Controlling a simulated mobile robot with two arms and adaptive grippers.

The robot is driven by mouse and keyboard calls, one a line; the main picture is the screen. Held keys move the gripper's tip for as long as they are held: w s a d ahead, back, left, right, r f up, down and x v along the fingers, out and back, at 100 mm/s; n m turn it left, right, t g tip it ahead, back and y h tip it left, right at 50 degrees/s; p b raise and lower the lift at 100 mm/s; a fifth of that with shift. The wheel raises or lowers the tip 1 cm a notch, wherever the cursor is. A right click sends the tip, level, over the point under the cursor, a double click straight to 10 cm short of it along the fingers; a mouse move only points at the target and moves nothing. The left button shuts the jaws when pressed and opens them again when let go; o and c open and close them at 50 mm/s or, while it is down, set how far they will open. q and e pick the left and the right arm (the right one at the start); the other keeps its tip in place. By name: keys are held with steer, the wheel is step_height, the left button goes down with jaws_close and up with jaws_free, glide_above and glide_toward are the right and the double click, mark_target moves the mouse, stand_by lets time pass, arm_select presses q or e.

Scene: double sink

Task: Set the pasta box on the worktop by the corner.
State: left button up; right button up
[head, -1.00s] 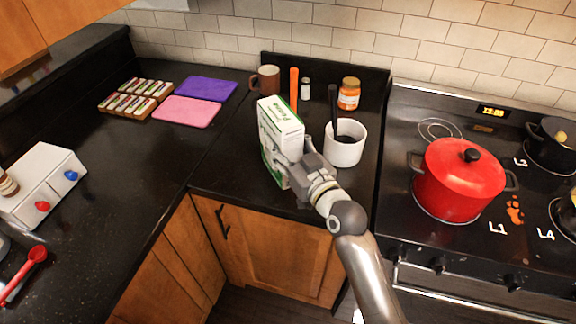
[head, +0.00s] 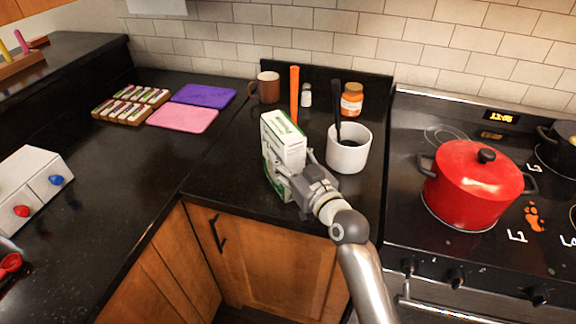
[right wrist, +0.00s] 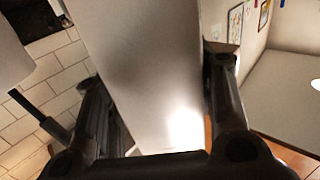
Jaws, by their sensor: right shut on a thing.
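The pasta box (head: 283,146) is white and green and stands upright at the front of the short worktop (head: 225,170) by the corner. My right gripper (head: 306,186) is shut on its lower right side. I cannot tell whether the box's base touches the worktop. In the right wrist view the box (right wrist: 152,75) fills the space between the two fingers (right wrist: 165,115) as a pale, blurred face. My left gripper is not in view.
A white crock (head: 348,152) with a black utensil stands right of the box. A red pot (head: 470,185) sits on the stove. Pink (head: 183,118) and purple (head: 204,95) boards lie left.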

steer(key=shift+r, duration=0.15)
steer(key=shift+f, duration=0.25)
steer(key=o, duration=1.4)
steer(key=shift+o, duration=0.2)
steer(key=shift+r, duration=0.2)
steer(key=shift+s+d+f, duration=0.15)
steer(key=shift+s+d, duration=0.1)
steer(key=shift+s, duration=0.1)
steer(key=b+v, duration=0.1)
steer(key=v, duration=1)
steer(key=shift+b, duration=0.3)
